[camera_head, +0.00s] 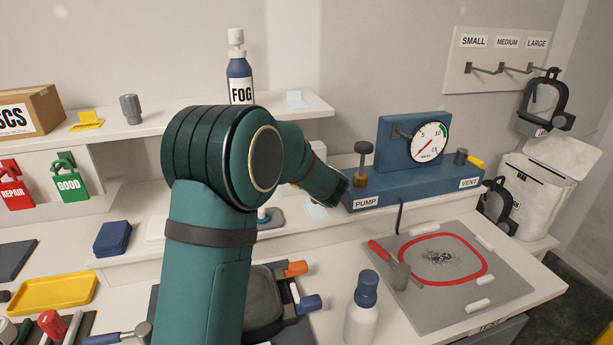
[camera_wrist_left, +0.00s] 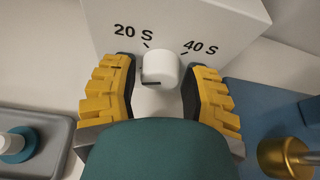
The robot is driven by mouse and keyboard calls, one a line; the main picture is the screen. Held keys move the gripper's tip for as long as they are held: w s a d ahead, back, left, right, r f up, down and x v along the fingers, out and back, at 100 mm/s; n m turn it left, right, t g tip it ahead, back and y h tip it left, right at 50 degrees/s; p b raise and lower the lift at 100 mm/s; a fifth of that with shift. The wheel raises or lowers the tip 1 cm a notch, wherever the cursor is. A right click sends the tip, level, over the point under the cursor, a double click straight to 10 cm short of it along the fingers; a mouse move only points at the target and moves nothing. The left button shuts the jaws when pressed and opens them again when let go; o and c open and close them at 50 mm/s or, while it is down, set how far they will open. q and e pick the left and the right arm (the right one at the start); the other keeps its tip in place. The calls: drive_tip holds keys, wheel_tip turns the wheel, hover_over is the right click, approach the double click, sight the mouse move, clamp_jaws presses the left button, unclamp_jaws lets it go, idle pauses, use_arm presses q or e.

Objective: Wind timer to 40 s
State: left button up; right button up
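The timer is a white box (camera_wrist_left: 195,20) in the left wrist view, marked 20 S and 40 S. Its round white knob (camera_wrist_left: 161,66) sits below and between these two marks. A dark mark shows at the knob's lower left. My left gripper (camera_wrist_left: 159,70) has one yellow, dark-padded finger on each side of the knob. The fingers stand apart, with narrow gaps seeming to show beside the knob. In the head view my left arm hides the gripper and the timer's knob. My right gripper is in neither view.
The blue pump stand (camera_head: 412,190) with its gauge (camera_head: 429,142) is right of my left arm. A brass knob (camera_wrist_left: 286,157) shows at lower right in the wrist view. A grey tray (camera_wrist_left: 40,140) lies at left. A white bottle (camera_head: 361,315) stands in front.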

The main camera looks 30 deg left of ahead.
use_arm(q)
clamp_jaws()
idle(1.1)
drive_tip(key=o, duration=0.6)
unclamp_jaws()
drive_tip(key=v, duration=1.2)
drive_tip(key=shift+r, duration=0.1)
